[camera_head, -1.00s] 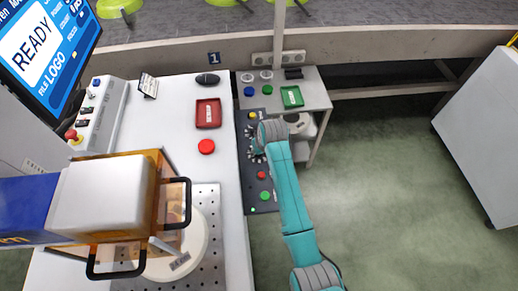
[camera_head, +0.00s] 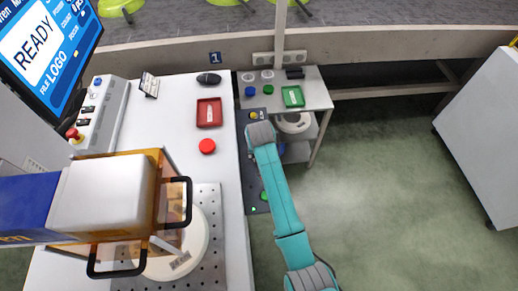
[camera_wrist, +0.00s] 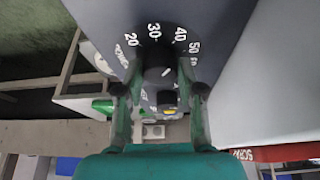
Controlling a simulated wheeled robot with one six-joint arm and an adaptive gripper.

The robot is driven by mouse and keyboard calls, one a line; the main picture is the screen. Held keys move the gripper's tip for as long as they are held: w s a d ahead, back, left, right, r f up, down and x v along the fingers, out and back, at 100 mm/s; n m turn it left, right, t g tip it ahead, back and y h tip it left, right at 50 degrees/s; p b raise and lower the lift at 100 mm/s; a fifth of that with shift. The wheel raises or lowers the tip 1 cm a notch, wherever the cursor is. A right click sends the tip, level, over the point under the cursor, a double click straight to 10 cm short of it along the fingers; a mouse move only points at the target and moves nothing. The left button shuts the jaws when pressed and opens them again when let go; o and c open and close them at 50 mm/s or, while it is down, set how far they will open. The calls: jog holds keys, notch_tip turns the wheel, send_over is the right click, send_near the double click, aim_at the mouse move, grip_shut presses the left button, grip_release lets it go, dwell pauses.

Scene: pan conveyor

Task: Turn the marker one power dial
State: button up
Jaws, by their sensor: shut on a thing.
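In the head view the dark panel (camera_head: 259,205) runs along the right edge of the white bench. The marking machine (camera_head: 105,195), with a white and blue head and orange guard, stands at the lower left.
A yellow button shows on the panel (camera_wrist: 168,98) close to my fingers. A red tray (camera_head: 218,104) and a red button (camera_head: 207,146) are on the bench. A small side table (camera_head: 314,90) holds a green tray. Open floor lies right.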

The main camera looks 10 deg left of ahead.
jog(key=o, duration=1.1)
jog(key=shift+o, duration=0.2)
jog(key=a+v, duration=0.1)
jog(key=v, duration=1.1)
jog(key=shift+d, duration=0.45)
jog(key=shift+f, duration=0.1)
